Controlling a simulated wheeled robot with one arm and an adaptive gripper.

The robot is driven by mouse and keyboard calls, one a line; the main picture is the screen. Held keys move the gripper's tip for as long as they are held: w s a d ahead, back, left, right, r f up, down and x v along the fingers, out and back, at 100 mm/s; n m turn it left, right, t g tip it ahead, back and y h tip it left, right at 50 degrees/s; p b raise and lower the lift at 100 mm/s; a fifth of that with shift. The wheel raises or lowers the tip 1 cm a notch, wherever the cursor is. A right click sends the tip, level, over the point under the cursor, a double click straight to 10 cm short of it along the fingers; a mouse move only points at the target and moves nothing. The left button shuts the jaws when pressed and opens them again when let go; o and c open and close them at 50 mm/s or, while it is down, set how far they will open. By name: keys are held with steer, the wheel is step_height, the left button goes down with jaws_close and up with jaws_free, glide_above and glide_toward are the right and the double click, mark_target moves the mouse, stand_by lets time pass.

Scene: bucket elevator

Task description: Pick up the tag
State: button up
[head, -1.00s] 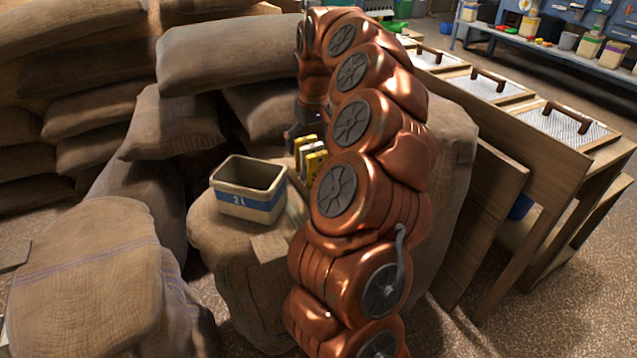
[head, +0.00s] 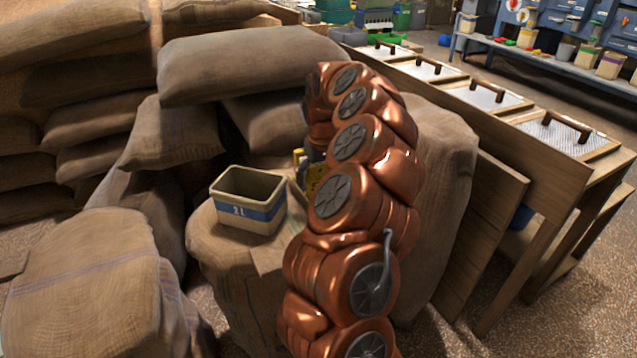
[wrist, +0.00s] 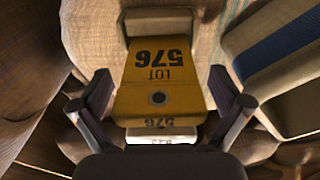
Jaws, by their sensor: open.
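My gripper (wrist: 160,84) is open, with one finger on each side of the tag and a gap showing on both sides. More printed edges, one yellow and one white, show below the tag, partly hidden by my gripper. In the head view a bit of yellow (head: 314,180) shows beside my arm, which hides the rest and my fingertips.
A cream bin (head: 249,200) with a blue band stands left of my arm on a burlap sack (head: 225,255); its side shows at right in the wrist view (wrist: 285,75). Full sacks (head: 250,65) are stacked behind and left. A wooden bench (head: 560,185) with lidded boxes stands right.

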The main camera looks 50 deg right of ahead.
steer(key=c, duration=1.1)
steer(key=shift+r, duration=0.15)
steer(key=shift+c, duration=0.2)
